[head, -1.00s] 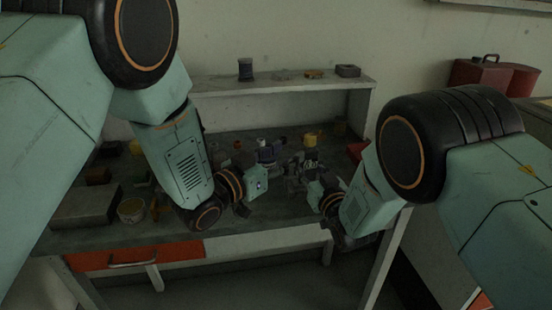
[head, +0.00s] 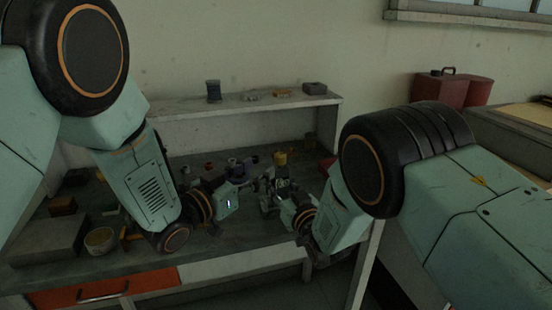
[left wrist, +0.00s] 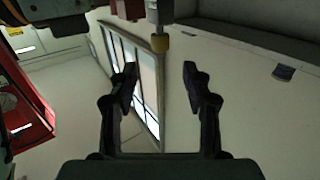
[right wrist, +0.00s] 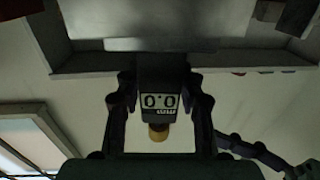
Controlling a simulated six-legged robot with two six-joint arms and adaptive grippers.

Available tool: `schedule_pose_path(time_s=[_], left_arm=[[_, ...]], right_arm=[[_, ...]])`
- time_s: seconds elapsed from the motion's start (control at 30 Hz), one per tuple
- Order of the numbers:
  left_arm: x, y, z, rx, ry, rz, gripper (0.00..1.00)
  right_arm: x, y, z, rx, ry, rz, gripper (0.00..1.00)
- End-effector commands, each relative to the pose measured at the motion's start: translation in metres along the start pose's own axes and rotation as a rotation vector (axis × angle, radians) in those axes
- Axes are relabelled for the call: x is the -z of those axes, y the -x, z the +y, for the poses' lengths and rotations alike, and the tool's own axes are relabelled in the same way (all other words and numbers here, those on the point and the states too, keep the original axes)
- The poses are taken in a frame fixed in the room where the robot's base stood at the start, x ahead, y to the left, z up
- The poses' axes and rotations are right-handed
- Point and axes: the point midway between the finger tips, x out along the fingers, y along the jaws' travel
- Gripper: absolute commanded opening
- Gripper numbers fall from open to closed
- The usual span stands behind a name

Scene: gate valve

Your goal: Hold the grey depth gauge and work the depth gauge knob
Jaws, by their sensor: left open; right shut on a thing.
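The grey depth gauge (right wrist: 160,88) is upright between the fingers of my right gripper (right wrist: 160,82) in the right wrist view. The brass-yellow depth gauge knob (right wrist: 158,132) sticks out from the gauge's lower end. My left gripper (left wrist: 157,72) is open and empty. In the left wrist view the knob (left wrist: 160,43) shows beyond and between its fingertips, apart from them, with part of the gauge above. A left gripper finger (right wrist: 248,148) shows at the lower right of the right wrist view. In the head view the gauge is too small and dark to make out.
A workbench (head: 245,240) holds a bowl (head: 100,240), a grey box (head: 45,248) and small dark items. A raised shelf (head: 240,104) with several small objects runs along the back. Red canisters (head: 450,88) stand at the right. The bench front has an orange drawer (head: 60,296).

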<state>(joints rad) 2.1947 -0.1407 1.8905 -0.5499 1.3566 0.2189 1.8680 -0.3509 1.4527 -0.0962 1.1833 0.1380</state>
Motion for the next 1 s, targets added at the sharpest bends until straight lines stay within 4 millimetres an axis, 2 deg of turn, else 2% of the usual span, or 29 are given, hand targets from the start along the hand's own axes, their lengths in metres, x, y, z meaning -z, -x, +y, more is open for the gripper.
schedule_pose_path(time_s=[0.2,0.5,0.7,1.0], left_arm=[[-0.001,-0.04,0.001,-0.002,-0.002,0.0,0.49],[-0.001,-0.081,0.0,-0.001,0.001,0.0,0.49],[0.0,-0.093,0.0,0.0,0.0,0.0,0.49],[-0.001,-0.095,0.0,0.0,0.001,-0.001,0.49]], right_arm=[[-0.002,0.001,0.0,0.0,0.0,-0.004,0.0],[-0.002,0.001,0.0,0.0,0.0,-0.004,0.0],[-0.002,0.001,0.0,0.0,0.0,-0.004,0.0],[-0.002,0.001,0.0,0.0,0.0,-0.004,0.0]])
